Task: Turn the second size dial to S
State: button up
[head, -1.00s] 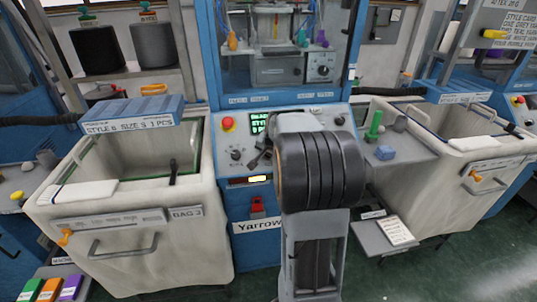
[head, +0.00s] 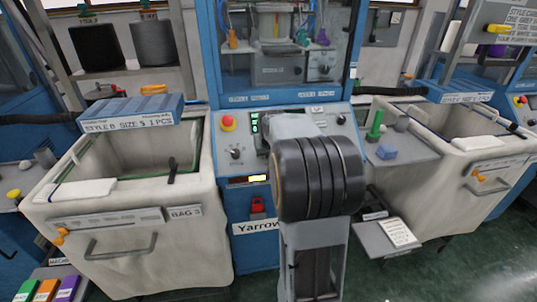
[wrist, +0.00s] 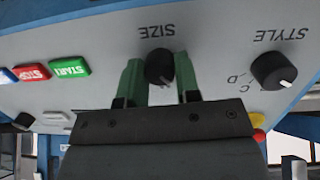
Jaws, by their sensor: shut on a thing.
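In the wrist view, which shows the panel upside down, the black size dial (wrist: 159,66) sits under the label SIZE. My gripper (wrist: 159,76) has its green fingers on either side of the dial, shut on it. A pale pointer mark on the dial faces the bottom of the picture; the letters around it are hidden by my fingers and gripper body. The style dial (wrist: 274,70) is to the right, with C and D readable beside it. In the head view my arm hides the size dial and my fingers.
Green START (wrist: 69,68), red STOP (wrist: 32,72) and a blue button lie left of the dial in the wrist view. In the head view, a red emergency button (head: 228,124) is on the blue machine's panel. Bins (head: 150,215) stand either side.

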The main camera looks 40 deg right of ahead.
jog(key=shift+n, duration=0.4)
jog(key=o, duration=0.9)
jog(key=v, duration=1.4)
jog(key=shift+w+a, duration=0.1)
